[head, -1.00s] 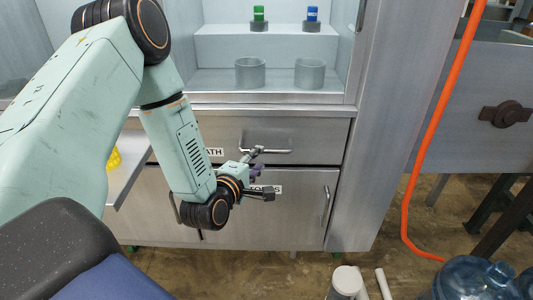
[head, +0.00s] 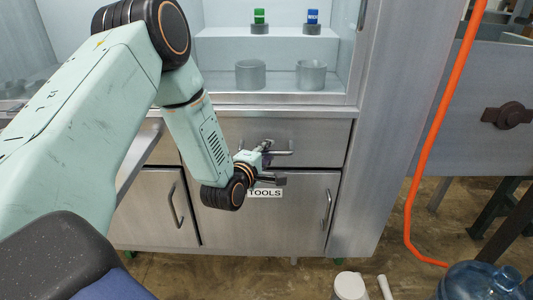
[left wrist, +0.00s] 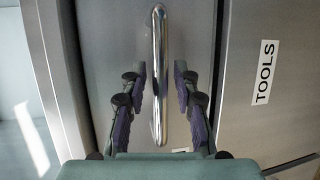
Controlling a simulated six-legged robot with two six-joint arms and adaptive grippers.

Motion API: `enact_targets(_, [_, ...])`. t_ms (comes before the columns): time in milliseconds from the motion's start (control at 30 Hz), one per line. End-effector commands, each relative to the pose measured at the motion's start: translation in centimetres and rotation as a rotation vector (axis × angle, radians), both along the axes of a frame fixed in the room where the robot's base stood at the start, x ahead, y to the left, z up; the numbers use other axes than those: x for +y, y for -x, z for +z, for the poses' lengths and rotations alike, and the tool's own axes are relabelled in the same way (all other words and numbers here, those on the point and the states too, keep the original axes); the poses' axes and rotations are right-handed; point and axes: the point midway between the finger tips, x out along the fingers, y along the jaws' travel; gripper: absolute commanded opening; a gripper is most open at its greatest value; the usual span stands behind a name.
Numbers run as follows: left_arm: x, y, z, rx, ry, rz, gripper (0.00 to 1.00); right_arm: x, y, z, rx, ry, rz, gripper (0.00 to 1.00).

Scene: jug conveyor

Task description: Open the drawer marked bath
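The drawer (head: 328,140) is a wide grey metal front under the cabinet's counter and looks shut. Its bath label, partly readable earlier, is hidden behind my left arm in the head view. Its bar handle (head: 284,153) is partly covered by my left gripper (head: 272,163). In the left wrist view the shiny handle (left wrist: 159,40) runs lengthwise between the two fingers of my left gripper (left wrist: 160,72). The fingers are open, with a gap on each side of the handle. My right gripper is in neither view.
A door (head: 292,225) marked TOOLS is below the drawer, with another door (head: 150,208) to its left. A hanging orange hose (head: 440,120) and a water jug (head: 478,280) are at the right.

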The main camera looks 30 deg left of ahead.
Motion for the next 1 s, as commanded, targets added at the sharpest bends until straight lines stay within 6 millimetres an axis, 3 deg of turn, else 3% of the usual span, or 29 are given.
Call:
enact_targets(300, [0.0, -0.06, -0.02, 0.0, 0.0, 0.0, 0.0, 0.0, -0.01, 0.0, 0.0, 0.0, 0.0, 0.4])
enact_targets(1000, [0.03, -0.03, 0.0, 0.0, 0.0, 0.002, 0.0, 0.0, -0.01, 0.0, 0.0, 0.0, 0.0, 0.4])
